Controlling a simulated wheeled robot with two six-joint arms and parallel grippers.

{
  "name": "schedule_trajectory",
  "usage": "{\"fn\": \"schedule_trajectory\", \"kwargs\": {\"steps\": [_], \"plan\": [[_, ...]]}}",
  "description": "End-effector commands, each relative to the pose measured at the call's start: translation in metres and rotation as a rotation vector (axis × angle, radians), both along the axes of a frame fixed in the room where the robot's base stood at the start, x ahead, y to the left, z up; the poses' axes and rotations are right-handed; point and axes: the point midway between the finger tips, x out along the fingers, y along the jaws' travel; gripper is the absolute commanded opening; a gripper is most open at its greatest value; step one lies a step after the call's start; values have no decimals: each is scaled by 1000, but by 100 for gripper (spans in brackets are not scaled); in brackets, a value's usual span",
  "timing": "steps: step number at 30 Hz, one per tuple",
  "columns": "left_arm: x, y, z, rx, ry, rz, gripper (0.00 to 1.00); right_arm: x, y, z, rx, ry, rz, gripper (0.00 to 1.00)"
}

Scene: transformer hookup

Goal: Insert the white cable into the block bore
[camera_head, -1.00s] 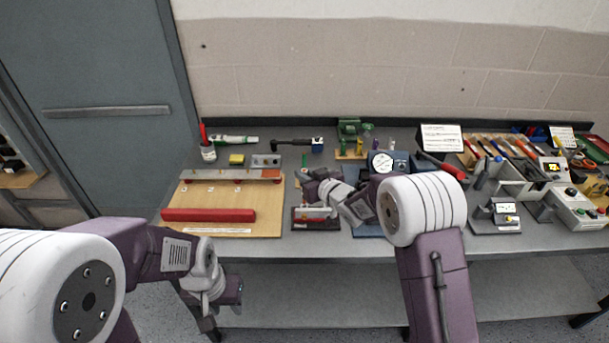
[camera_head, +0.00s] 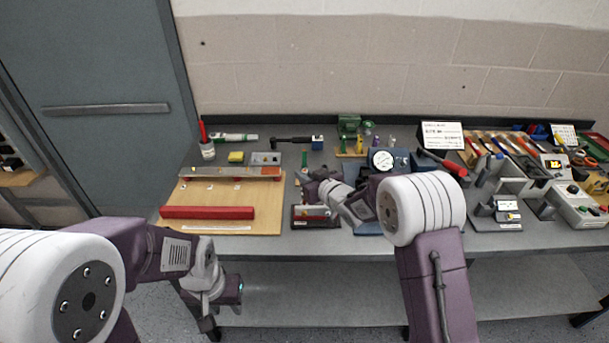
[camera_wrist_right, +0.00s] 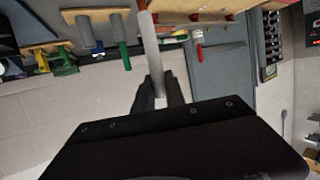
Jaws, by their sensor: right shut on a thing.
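My right gripper (camera_wrist_right: 158,88) is shut on the white cable (camera_wrist_right: 152,50), a pale rod-like length between its dark fingers in the right wrist view. The cable runs up from the fingers to a reddish-brown end at the top edge. In the head view my right gripper (camera_head: 310,186) is low over the bench, just behind a small dark-based block fixture (camera_head: 316,222) with a pale bar on it. The bore cannot be made out, and I cannot tell whether the cable touches the block. My left gripper (camera_head: 234,290) hangs in front of the bench, its fingers too unclear to read.
A wooden board (camera_head: 259,200) with a red bar (camera_head: 207,213) lies left of the fixture. A dial gauge (camera_head: 383,159) stands behind my right arm. Tools and boxes crowd the right side; a black-handled tool (camera_head: 292,142) lies at the back. Little bench is free around the fixture.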

Motion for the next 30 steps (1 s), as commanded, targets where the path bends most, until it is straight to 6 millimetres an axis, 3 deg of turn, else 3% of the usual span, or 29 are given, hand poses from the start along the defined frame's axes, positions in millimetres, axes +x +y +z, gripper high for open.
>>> {"fn": "schedule_trajectory", "kwargs": {"steps": [30], "plan": [[0, 0, -20, 0, 0, 0, 36, 0, 0, -23, 0, -1, 0, 0]]}}
